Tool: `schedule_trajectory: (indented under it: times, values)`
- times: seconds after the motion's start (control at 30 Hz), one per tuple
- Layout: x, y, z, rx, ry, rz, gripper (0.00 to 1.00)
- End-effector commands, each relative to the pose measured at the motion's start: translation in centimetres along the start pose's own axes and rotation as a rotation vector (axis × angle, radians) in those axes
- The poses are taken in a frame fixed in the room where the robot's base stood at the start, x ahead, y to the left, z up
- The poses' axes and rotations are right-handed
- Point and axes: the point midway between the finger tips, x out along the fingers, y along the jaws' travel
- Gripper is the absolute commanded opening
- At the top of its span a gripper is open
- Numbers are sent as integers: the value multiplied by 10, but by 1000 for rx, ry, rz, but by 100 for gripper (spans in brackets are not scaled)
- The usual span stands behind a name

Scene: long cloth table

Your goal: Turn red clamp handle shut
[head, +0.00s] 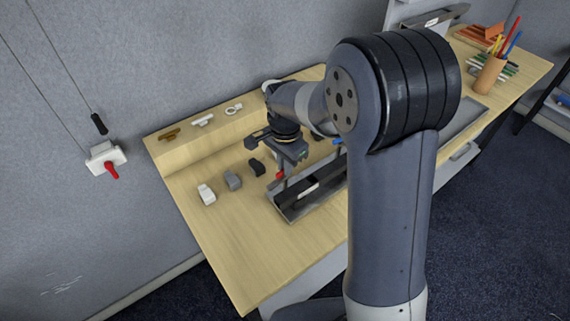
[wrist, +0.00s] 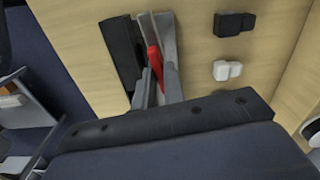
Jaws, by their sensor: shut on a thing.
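The red clamp handle (head: 279,175) is a small red lever at the left end of a long grey metal channel (head: 296,214) on the table. In the wrist view the red handle (wrist: 154,57) stands between the two grey fingers. My gripper (head: 281,181) points down over this end of the channel, and in the wrist view my gripper (wrist: 158,78) is shut on the handle. A black bar (wrist: 121,48) lies beside the handle. The clamp's body is mostly hidden by the fingers, and I cannot tell how far the handle is turned.
White (head: 206,194), grey (head: 232,180) and black (head: 256,166) blocks stand left of the channel. A raised ledge at the back holds small fittings (head: 203,120). A white wall box with a red lever (head: 112,170) hangs at left. A pencil cup (head: 489,75) stands far right. The table's front left is clear.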

Motion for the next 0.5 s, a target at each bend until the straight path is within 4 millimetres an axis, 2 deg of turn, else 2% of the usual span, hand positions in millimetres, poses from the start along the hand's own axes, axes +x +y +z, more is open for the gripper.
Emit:
schedule_trajectory:
  times: [0.5]
  values:
    - [0,-1,0,-467,1,-2,0]
